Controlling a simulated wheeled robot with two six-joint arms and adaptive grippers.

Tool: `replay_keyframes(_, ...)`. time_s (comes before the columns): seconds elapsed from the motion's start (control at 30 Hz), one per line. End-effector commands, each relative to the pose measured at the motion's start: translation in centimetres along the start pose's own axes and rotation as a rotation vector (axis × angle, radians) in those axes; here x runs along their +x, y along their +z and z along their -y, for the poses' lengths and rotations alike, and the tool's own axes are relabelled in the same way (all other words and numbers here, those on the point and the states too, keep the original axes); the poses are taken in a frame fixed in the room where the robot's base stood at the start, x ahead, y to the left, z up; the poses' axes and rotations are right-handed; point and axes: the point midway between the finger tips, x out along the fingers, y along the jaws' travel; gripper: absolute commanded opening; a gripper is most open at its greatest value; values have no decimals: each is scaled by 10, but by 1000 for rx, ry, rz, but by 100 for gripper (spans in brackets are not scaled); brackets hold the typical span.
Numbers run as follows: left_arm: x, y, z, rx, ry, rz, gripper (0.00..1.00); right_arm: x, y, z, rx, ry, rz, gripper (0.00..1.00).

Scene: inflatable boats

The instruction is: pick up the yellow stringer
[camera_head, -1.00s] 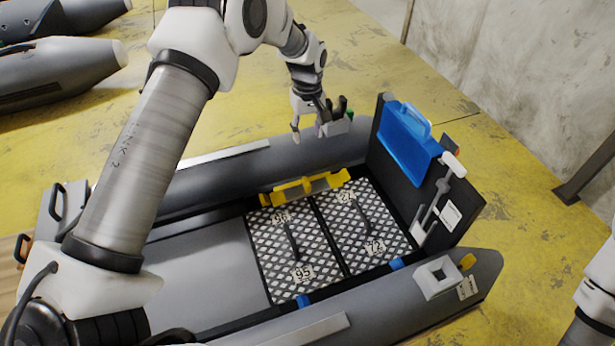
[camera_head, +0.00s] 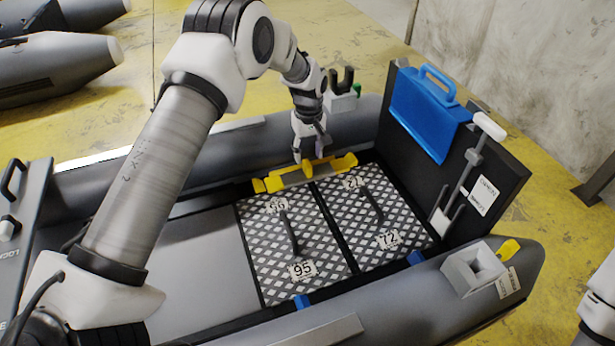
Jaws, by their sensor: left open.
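The yellow stringer (camera_head: 288,179) lies along the far inner side of the grey boat, beside the far edge of the checkered floor panels. My left gripper (camera_head: 308,157) is open and points down just above the stringer's middle to right part. Its fingertips are at or very near the stringer; I cannot tell whether they touch it. My right gripper is out of view; only a piece of my right arm shows at the right edge.
The checkered floor panels (camera_head: 330,233) carry black handles and number labels. The near tube (camera_head: 405,302) and far tube flank the floor. Other boats lie at upper left.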

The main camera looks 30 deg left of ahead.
Motion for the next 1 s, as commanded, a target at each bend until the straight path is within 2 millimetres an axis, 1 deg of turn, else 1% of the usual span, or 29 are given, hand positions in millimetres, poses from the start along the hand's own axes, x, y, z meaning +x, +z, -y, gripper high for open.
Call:
replay_keyframes(0.2,39,1,4,0,-2,2,48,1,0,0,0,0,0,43)
replay_keyframes(0.3,45,1,3,0,0,1,48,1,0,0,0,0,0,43)
replay_keyframes(0.43,45,0,3,0,0,0,48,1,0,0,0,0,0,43)
replay_keyframes(0.47,45,0,3,0,0,0,44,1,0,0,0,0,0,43)
replay_keyframes(0.5,45,0,3,0,0,0,30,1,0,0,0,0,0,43)
replay_keyframes(0.57,45,0,3,0,0,1,9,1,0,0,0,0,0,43)
replay_keyframes(0.6,45,0,3,0,-1,1,0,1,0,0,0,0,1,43)
replay_keyframes(0.9,45,0,3,0,-1,0,0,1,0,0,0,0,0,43)
replay_keyframes(1.0,40,0,3,0,0,0,0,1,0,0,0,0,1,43)
